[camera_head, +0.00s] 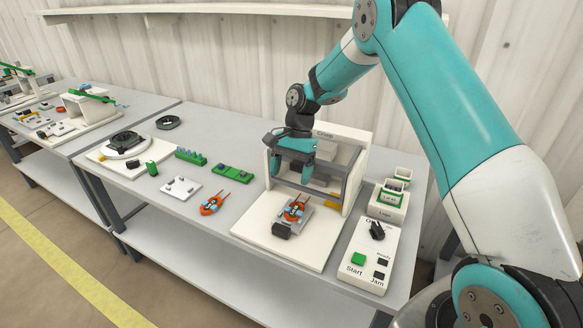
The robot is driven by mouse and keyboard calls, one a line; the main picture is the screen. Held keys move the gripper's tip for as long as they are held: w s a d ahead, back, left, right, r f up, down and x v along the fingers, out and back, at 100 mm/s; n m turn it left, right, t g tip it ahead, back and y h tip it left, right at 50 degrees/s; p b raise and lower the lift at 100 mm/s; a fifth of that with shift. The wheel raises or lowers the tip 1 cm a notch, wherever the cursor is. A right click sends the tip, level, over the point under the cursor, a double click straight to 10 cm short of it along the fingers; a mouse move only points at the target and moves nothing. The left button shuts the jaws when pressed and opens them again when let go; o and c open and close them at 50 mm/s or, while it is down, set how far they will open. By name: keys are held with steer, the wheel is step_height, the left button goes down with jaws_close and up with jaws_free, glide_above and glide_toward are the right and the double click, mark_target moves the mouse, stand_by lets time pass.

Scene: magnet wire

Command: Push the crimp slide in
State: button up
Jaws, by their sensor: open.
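The crimp station (357,165) is a white frame on a white base plate near the right of the table. The crimp slide (291,216) is a grey carriage on that plate, in front of the frame, with a dark block (282,229) at its front end. An orange part (295,210) sits on the slide. My gripper (292,172) is open, with teal fingers pointing down at the frame's front opening. It is above and behind the slide and looks apart from it. The fingers hide part of the opening.
A control box (366,254) with a green Start button and a dark knob stands right of the plate, with small bins (390,206) behind it. Another orange part (213,204) lies left of the plate. Green blocks (233,172) and a white fixture (181,188) lie further left.

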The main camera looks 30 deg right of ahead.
steer(key=shift+w+d+r, duration=0.15)
steer(key=shift+d+r, duration=0.05)
steer(key=shift+r, duration=0.45)
